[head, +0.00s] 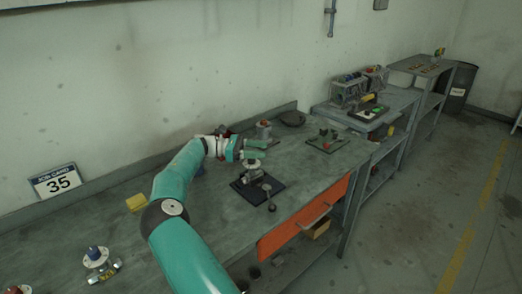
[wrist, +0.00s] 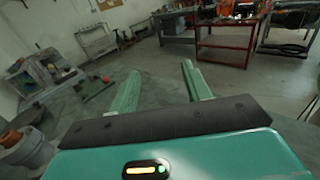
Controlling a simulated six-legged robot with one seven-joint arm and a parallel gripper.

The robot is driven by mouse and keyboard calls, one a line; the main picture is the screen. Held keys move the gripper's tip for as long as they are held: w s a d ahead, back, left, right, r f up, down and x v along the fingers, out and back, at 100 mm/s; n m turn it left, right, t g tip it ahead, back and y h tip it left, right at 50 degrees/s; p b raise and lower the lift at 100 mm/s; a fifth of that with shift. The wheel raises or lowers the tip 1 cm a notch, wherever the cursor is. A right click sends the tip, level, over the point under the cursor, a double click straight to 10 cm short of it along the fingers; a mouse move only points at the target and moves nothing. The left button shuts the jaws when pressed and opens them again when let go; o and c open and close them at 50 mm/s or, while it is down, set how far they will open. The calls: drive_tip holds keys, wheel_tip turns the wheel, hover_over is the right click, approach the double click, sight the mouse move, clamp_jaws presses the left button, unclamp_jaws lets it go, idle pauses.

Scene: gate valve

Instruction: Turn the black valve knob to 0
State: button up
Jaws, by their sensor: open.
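A small metal valve (head: 254,175) sits on a dark mat (head: 278,185) on the workbench in the head view. A pale round part tops it, and a dark rod-like part with rounded ends (head: 269,197) stands at its front right. I cannot tell which part is the black knob, and no dial number is readable. My gripper (head: 266,149) is open and empty, just above and behind the valve, pointing right. In the wrist view its two green fingers (wrist: 160,82) are apart with only floor between them. The valve is not clearly seen there.
The grey workbench (head: 220,215) has an orange drawer (head: 305,215) in front. A dark round item (head: 292,118) and a small tray (head: 326,142) lie beyond the gripper.

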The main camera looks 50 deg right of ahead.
drive_tip(key=s+a+r, duration=0.8)
drive_tip(key=s, duration=0.1)
drive_tip(key=shift+s+a+r, duration=0.3)
drive_tip(key=shift+a+r, duration=0.1)
drive_tip(key=shift+s+f, duration=0.1)
